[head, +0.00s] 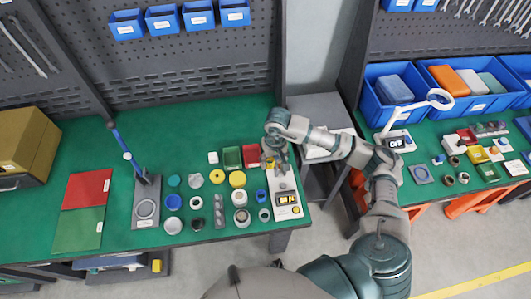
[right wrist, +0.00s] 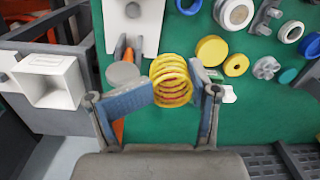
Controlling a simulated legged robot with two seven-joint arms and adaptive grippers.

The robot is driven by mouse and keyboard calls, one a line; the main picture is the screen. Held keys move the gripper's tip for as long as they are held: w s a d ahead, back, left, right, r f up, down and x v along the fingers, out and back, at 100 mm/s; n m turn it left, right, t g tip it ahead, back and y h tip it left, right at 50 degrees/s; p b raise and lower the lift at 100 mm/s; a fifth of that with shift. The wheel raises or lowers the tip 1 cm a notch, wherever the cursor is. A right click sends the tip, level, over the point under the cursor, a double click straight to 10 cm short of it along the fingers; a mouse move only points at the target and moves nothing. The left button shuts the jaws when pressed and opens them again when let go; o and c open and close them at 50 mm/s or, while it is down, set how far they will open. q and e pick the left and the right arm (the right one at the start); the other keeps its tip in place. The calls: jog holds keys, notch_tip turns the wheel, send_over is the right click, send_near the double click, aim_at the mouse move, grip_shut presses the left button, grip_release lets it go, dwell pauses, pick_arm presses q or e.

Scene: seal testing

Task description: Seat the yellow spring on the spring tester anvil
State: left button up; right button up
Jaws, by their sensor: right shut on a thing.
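The yellow spring (right wrist: 170,82) is between the two blue-padded fingers of my right gripper (right wrist: 172,88) in the right wrist view, and the gripper is shut on it. Its coils show clearly. In the head view my right gripper (head: 274,158) is over the far end of the spring tester (head: 284,186), a pale upright-looking unit with a lit display and a yellow button. In the right wrist view a round grey disc (right wrist: 122,73), which looks like the anvil, lies left of the spring, apart from it in the picture. The height between them cannot be told. My left gripper is not in view.
Several caps, rings and discs, including a yellow disc (head: 237,179), stand left of the tester. A green tray (head: 232,157) and a red tray (head: 251,153) are close to my gripper. The green bench (head: 110,160) ends just right of the tester.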

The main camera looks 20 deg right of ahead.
send_over(286, 186)
jog(key=shift+m, duration=0.4)
notch_tip(286, 186, down, 9)
jog(key=shift+w+r, duration=0.15)
jog(key=shift+f, duration=0.2)
jog(key=shift+f+b, duration=0.55)
jog(key=shift+f, duration=0.35)
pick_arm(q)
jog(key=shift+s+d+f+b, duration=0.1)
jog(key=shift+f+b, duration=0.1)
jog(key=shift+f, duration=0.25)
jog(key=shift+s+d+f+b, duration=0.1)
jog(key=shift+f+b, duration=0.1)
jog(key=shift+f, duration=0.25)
pick_arm(e)
jog(key=shift+f, duration=1.05)
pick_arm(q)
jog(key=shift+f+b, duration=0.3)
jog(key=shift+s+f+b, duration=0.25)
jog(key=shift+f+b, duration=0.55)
pick_arm(e)
jog(key=shift+f, duration=0.6)
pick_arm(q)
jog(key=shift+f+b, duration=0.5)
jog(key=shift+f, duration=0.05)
pick_arm(e)
jog(key=shift+f, duration=0.2)
jog(key=o, duration=1.4)
